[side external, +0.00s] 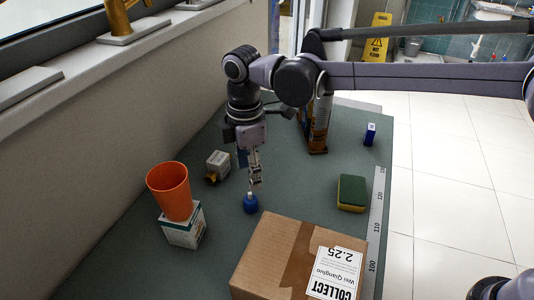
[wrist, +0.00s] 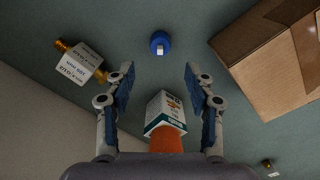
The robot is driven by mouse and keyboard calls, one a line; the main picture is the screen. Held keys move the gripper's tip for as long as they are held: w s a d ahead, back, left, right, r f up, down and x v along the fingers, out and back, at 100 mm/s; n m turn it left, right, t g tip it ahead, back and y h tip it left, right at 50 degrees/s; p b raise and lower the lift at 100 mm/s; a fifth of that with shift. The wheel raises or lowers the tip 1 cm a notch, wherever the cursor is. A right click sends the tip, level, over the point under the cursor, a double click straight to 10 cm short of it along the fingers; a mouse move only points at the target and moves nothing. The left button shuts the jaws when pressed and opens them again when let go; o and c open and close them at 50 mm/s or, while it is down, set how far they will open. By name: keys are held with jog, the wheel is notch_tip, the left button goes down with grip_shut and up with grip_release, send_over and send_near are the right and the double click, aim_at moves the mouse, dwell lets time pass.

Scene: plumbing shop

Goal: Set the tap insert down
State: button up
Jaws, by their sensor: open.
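The tap insert, which I take to be the small blue piece with a pale stem (side external: 250,204), stands upright on the green table top. It also shows in the wrist view (wrist: 158,44), beyond my fingertips and clear of both fingers. My gripper (side external: 256,184) points down just above it in the side view. In the wrist view my gripper (wrist: 158,78) has its two fingers wide apart with nothing held between them. Whether a fingertip touches the stem is too small to tell in the side view.
An orange cup (side external: 170,190) stands on a white and teal box (side external: 183,227). A small white box with brass ends (side external: 217,164) lies left of my gripper. A cardboard box (side external: 272,254) is in front; a sponge (side external: 351,193) and ruler (side external: 375,225) lie right.

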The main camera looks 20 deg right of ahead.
jog(key=s+d+r+m+t, duration=0.1)
jog(key=d+r+m, duration=0.2)
jog(key=d, duration=0.3)
jog(key=s+d+r+m+t+y, duration=0.1)
jog(key=s+d+r+m, duration=0.15)
jog(key=d, duration=0.35)
jog(key=s+d+r+m+t, duration=0.1)
jog(key=d+r+m, duration=0.15)
jog(key=d, duration=0.35)
jog(key=s+d+f+m+t+h, duration=0.1)
jog(key=s+d+f+m+t, duration=0.3)
jog(key=s+d+m, duration=0.6)
jog(key=s+d+f, duration=0.1)
jog(key=d+f, duration=0.1)
jog(key=d, duration=0.1)
jog(key=shift+d+f, duration=0.2)
jog(key=shift+d, duration=0.2)
